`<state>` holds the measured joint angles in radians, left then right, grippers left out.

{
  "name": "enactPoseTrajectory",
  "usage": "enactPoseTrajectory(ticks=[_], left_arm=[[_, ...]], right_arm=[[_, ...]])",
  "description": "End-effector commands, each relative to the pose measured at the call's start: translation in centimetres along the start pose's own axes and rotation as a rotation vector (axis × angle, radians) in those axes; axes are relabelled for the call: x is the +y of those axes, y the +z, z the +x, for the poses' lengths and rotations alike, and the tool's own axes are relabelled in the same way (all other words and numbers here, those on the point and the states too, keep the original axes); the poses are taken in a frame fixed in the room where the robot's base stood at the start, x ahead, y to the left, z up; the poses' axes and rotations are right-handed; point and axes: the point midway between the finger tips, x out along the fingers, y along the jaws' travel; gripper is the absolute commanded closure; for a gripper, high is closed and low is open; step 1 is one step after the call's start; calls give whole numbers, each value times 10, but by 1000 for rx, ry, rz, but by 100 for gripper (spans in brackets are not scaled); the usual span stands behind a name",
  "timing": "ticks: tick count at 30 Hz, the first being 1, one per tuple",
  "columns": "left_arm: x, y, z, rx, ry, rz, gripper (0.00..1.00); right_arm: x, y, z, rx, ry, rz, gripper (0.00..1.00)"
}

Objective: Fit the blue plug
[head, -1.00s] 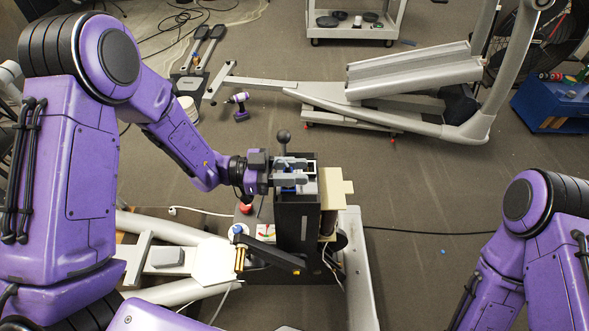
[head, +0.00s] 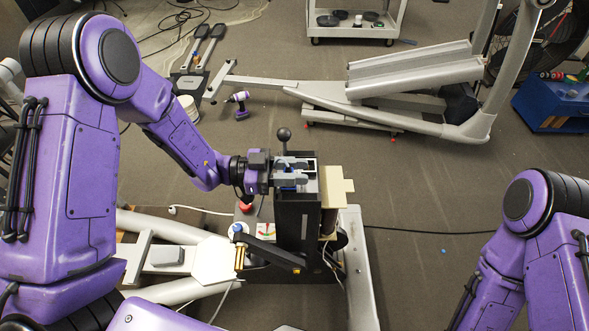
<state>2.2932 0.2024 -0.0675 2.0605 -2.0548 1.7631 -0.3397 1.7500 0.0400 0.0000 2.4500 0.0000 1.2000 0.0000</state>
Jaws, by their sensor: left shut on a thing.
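My left gripper (head: 292,174) is at the top of a dark upright housing (head: 297,226) on the partly stripped machine. It is shut on a small blue plug (head: 289,184), of which only slivers of blue show between and below the grey fingers. The fingers lie over the top opening of the housing. I cannot tell how deep the plug sits or whether it touches the housing. My right arm (head: 540,240) is at the lower right; its gripper is out of view.
A black ball-topped lever (head: 284,136) stands just behind the left gripper. A beige plate (head: 335,188) is right of the housing. A red knob (head: 246,208) and loose cables lie left. A purple drill (head: 238,103) and a long grey elliptical frame (head: 400,95) are on the floor behind.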

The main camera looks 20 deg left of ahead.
Motion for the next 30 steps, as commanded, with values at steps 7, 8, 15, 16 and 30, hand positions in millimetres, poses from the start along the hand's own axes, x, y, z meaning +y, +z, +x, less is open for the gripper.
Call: enactPoseTrajectory(ticks=[7,8,15,16,30], left_arm=[[0,4,0,0,0,0,97],[0,4,0,0,0,0,97],[0,7,0,0,0,0,97],[0,7,0,0,0,0,97],[0,7,0,0,0,0,37]], right_arm=[[0,1,3,0,0,0,57],[0,1,3,0,0,0,57],[0,2,5,0,0,0,57],[0,2,5,0,0,0,57],[0,2,5,0,0,0,57]])
